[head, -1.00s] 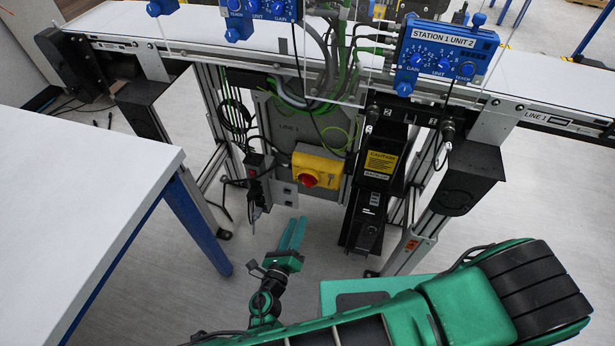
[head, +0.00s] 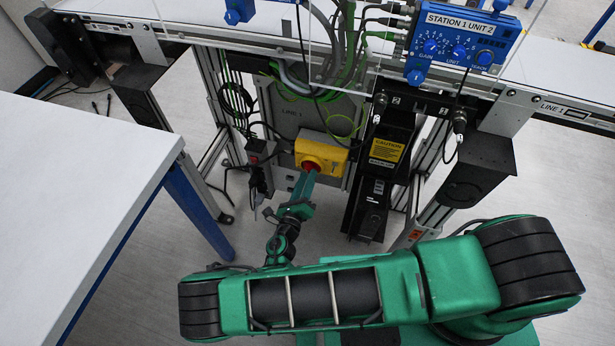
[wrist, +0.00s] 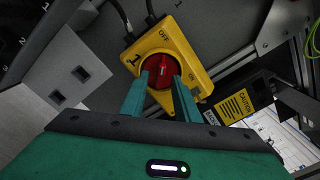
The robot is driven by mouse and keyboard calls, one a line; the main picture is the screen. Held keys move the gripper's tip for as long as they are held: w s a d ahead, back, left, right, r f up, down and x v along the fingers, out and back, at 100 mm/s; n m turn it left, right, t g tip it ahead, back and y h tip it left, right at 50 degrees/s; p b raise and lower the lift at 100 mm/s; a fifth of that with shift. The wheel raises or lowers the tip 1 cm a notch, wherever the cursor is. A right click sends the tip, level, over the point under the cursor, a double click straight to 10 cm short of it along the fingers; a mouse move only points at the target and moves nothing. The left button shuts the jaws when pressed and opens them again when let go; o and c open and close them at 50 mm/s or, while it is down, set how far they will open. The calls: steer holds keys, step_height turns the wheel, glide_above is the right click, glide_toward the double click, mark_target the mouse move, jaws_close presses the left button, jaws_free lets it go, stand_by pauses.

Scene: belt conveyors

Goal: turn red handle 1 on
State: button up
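The red handle (head: 312,163) is a round rotary knob on a yellow switch box (head: 327,151), under the conveyor. In the wrist view the red handle (wrist: 158,72) is partly covered by my fingers. The yellow box (wrist: 183,52) there carries a black "1", with "OFF" near its top and "ON" at its lower right. Which mark the handle points to is hard to tell. My gripper (head: 307,175) is right in front of the handle. In the wrist view my gripper (wrist: 160,77) is open, its two fingertips apart and overlapping the handle's lower part. Contact is unclear.
A black unit with a yellow caution label (head: 386,150) stands right of the switch box. Cables and a black socket strip (head: 260,165) hang to its left. A white table (head: 80,180) fills the left side. Blue control box "STATION 1 UNIT 2" (head: 460,40) sits above.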

steer(key=shift+w+d, duration=0.2)
steer(key=shift+w, duration=0.3)
jaws_close()
